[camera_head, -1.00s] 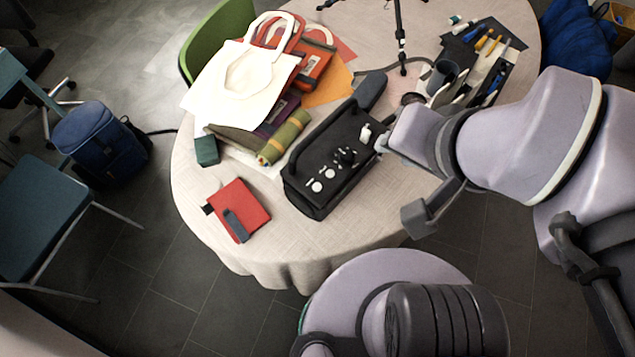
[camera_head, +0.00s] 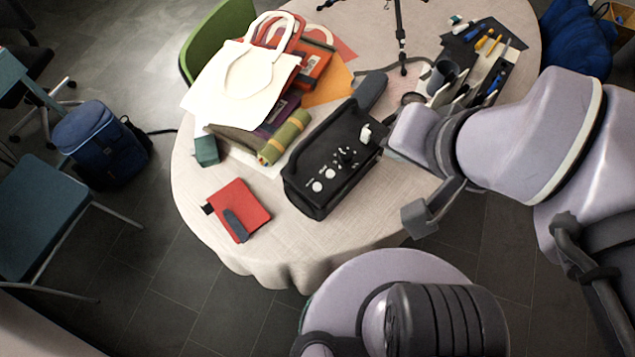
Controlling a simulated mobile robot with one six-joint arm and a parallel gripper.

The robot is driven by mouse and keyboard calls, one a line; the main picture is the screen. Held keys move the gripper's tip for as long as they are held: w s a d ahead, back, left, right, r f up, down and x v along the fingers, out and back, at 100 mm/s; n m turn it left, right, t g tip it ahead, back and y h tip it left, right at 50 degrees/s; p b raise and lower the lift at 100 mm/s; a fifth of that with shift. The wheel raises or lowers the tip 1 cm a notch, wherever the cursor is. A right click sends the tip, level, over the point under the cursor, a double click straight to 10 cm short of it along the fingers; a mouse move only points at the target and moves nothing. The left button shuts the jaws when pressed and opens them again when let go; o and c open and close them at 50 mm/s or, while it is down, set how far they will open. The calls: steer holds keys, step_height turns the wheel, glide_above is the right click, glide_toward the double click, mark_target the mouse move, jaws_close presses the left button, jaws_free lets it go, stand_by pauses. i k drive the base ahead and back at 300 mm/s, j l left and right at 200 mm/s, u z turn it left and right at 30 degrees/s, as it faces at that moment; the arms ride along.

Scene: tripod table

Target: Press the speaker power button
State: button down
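The speaker (camera_head: 318,200) is a long black box with a carrying handle, lying diagonally near the middle front of the table. Its upper face carries white round knobs (camera_head: 323,180), small white and dark controls (camera_head: 346,156) and a taller white piece (camera_head: 366,133) near the right end. Which control is the power button is too small to tell. My arm comes in from the right, and its end (camera_head: 410,133) is just right of the speaker's right end. A grey angular part of my arm (camera_head: 420,218) hangs over the table's front edge. My gripper's fingertips cannot be made out clearly.
The round table (camera_head: 205,232) has a pale cloth. A red notebook (camera_head: 243,205), a green box (camera_head: 206,151), a rolled green item (camera_head: 285,137) and a white tote bag (camera_head: 225,95) lie left of the speaker. A tripod (camera_head: 402,45) and a tool tray (camera_head: 510,45) are behind.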

mark_target(316, 187)
steer(key=l+u, duration=0.2)
steer(key=u, duration=0.25)
steer(key=i+l+u, duration=0.1)
steer(key=l+u, duration=0.15)
steer(key=u, duration=0.2)
steer(key=l+u, duration=0.2)
steer(key=u, duration=0.25)
steer(key=l+u, duration=0.2)
steer(key=u, duration=0.25)
steer(key=k, duration=0.05)
